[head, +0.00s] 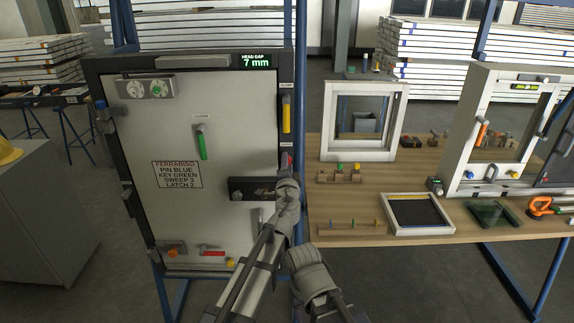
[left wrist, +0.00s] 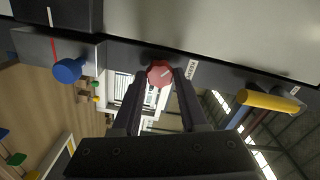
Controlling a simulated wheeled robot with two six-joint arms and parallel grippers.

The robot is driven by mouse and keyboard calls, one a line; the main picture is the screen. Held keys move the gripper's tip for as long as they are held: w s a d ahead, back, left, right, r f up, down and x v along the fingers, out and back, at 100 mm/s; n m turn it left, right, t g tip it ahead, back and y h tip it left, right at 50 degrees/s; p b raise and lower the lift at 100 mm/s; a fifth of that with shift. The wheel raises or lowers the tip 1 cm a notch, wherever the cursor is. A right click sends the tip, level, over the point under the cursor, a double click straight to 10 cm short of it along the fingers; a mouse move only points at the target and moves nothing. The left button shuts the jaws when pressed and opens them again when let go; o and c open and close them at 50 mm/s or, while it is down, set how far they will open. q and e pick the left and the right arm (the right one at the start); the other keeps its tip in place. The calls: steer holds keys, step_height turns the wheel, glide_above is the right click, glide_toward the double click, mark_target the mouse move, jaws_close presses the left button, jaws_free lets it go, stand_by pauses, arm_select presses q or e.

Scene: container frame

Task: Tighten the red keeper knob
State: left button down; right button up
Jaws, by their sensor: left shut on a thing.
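The red keeper knob (head: 287,160) is on the right frame edge of the white door, below a yellow handle. In the left wrist view the red knob (left wrist: 160,72) is faceted, with a pale line on its face. My left gripper (left wrist: 161,78) has one finger on each side of it and is shut on it. In the head view my left gripper (head: 287,176) is just below the knob and partly hides it and the dark latch plate (head: 245,189). The fingers of my right gripper do not show.
A blue knob (left wrist: 67,70) and a yellow handle (left wrist: 268,101) flank the red knob. A wooden bench (head: 350,238) with frames and parts stands at right.

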arm_select(q)
steer(key=m, duration=0.5)
steer(key=shift+f+m, duration=0.1)
steer(key=shift+m, duration=0.2)
steer(key=shift+s+m, duration=0.1)
steer(key=shift+m, duration=2.2)
steer(key=shift+c, duration=2.2)
jaws_free()
steer(key=s, duration=0.7)
steer(key=shift+s, duration=0.35)
steer(key=shift+f, duration=0.1)
